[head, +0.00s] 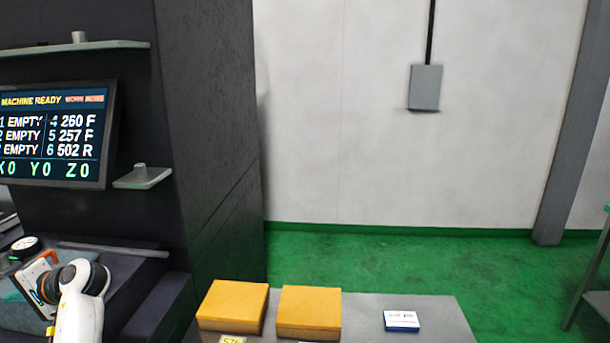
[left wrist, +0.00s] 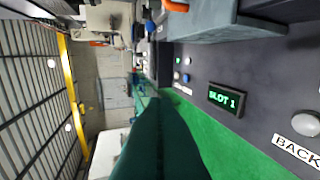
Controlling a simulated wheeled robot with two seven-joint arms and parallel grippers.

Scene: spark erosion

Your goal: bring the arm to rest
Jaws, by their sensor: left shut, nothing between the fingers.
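My left arm comes in at the lower left of the head view, white with a dark joint and an orange ring. My left gripper (head: 40,283) is beyond that joint, partly hidden by the arm, over the dark machine bench. In the left wrist view a dark green tapering shape, which seems to be its shut fingers (left wrist: 157,108), rises from the bottom edge with nothing held. My right gripper is not in view.
A machine screen (head: 55,135) and small shelf (head: 143,177) stand close by the arm. Two orange boxes (head: 232,306) (head: 309,312) and a blue-white box (head: 401,321) sit on a grey table (head: 445,318). The left wrist view shows a SLOT 1 display (left wrist: 227,99) and BACK label (left wrist: 296,152).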

